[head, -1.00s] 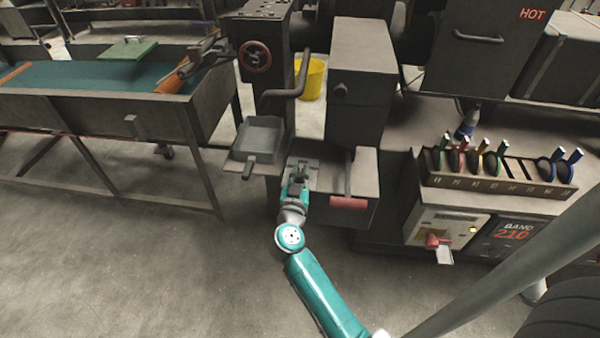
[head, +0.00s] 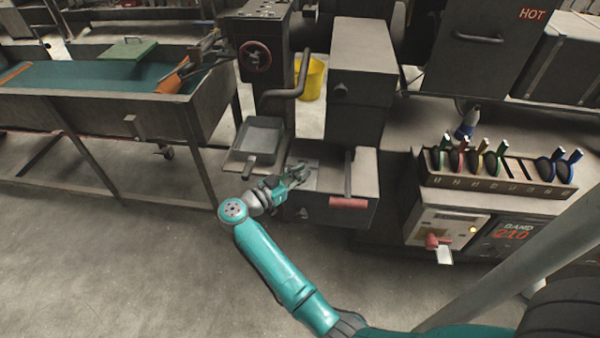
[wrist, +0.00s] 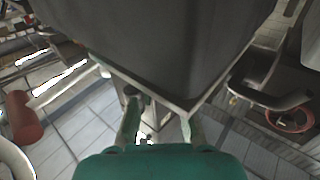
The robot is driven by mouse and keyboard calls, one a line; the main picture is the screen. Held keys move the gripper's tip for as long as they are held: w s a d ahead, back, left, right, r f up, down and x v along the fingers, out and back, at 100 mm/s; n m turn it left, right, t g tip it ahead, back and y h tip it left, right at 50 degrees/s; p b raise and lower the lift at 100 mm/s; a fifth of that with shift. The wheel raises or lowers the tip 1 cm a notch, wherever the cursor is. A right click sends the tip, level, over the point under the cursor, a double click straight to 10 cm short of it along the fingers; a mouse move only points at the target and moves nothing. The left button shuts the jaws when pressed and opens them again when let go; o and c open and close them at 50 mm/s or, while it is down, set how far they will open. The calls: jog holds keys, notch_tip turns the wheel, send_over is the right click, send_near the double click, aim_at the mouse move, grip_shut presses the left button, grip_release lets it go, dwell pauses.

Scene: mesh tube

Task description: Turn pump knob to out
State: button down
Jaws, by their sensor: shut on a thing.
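My gripper (head: 298,176) is low over the plate (head: 325,172) on top of the dark machine base, with its wrist tilted to the left. In the wrist view its two fingers (wrist: 160,128) stand on either side of a small pale and dark part (wrist: 146,134), most likely the pump knob. The jaws are shut on it. The fingers and the teal gripper body hide most of the knob, so I cannot read its marking or which way it points.
A lever with a red grip (head: 348,203) is close on the right. A grey pan (head: 258,138) and a bent pipe (head: 290,92) are at the left and behind. A dark box (head: 360,75) rises behind the plate. The floor on the left is clear.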

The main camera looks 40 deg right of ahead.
jog(key=shift+m+g, duration=0.7)
jog(key=shift+g, duration=0.6)
jog(key=shift+f, duration=0.1)
jog(key=c, duration=1.1)
grip_release()
jog(key=shift+a, duration=0.1)
jog(key=v, duration=1.2)
jog(key=shift+w+r, duration=0.1)
jog(key=shift+r, duration=0.15)
